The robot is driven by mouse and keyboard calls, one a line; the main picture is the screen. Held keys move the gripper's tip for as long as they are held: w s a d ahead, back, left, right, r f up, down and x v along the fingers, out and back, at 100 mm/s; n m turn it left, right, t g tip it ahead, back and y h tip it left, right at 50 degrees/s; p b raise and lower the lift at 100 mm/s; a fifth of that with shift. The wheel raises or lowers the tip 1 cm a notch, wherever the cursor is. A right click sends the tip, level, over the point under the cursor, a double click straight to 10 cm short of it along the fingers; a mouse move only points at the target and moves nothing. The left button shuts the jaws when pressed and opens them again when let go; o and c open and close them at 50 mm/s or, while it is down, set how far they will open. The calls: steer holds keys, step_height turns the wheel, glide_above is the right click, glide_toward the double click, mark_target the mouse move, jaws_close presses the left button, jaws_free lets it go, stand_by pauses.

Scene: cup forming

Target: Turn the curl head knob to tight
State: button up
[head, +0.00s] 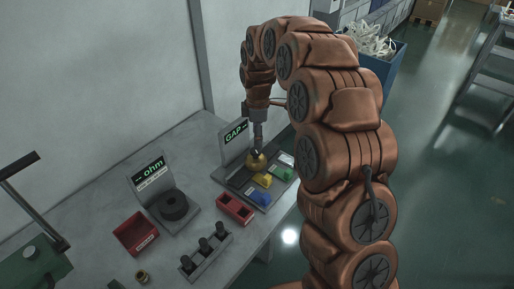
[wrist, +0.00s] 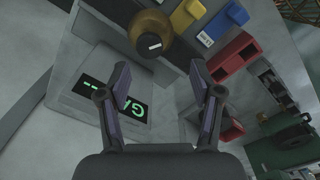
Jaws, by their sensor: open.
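What setting the mark points at cannot be read. My gripper (wrist: 160,78) is open, its two fingers apart with nothing between them. The knob lies beyond the fingertips, nearer the left finger in the wrist view. In the head view the gripper partly covers the knob.
A display reading GAP (head: 234,134) stands close behind the head. A red holder (head: 235,208), an ohm display (head: 149,171) and a red bin (head: 135,232) are further left.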

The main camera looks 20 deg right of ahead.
mark_target(257, 150)
steer(key=shift+w+d+f+n, duration=0.15)
steer(key=shift+w+f+n, duration=0.15)
steer(key=shift+w+f, duration=0.35)
steer(key=shift+w+f+p, duration=0.1)
steer(key=shift+f+p, duration=1.5)
steer(key=shift+f, duration=2)
steer(key=shift+c, duration=0.3)
steer(key=c, duration=1.1)
steer(key=shift+f+b, duration=0.1)
steer(key=shift+b, duration=0.35)
